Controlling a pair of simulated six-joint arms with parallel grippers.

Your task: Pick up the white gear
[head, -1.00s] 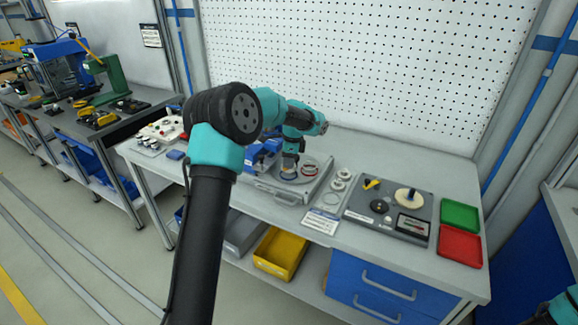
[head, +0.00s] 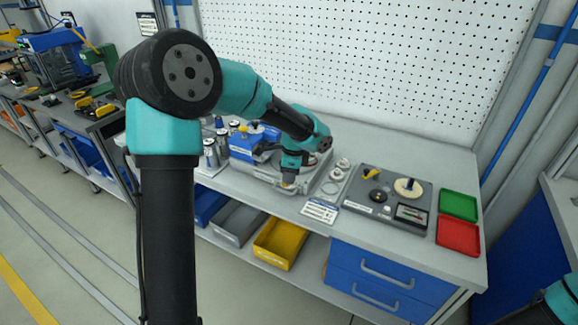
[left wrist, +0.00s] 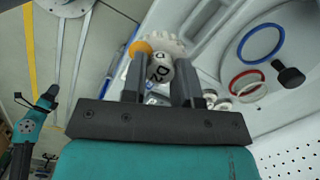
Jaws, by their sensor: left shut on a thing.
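A white gear (left wrist: 176,47) with a toothed rim shows in the left wrist view, at and just beyond my left fingertips. A round white part marked "D2" shows between the fingers and seems to be its hub. My left gripper (left wrist: 160,80) is shut on the gear. In the head view my left gripper (head: 289,182) is at the front part of the grey tray (head: 328,188); the gear is mostly hidden there. Whether the gear touches the tray is unclear. Only a bit of my right arm shows at the lower right edge, without its gripper.
A blue ring (left wrist: 261,44), a red ring (left wrist: 246,81) and a black knob (left wrist: 289,76) lie in the tray. A board with a cream disc (head: 408,189), a green tray (head: 459,205) and a red tray (head: 459,236) stand to the right. Blue fixtures and metal cylinders stand left.

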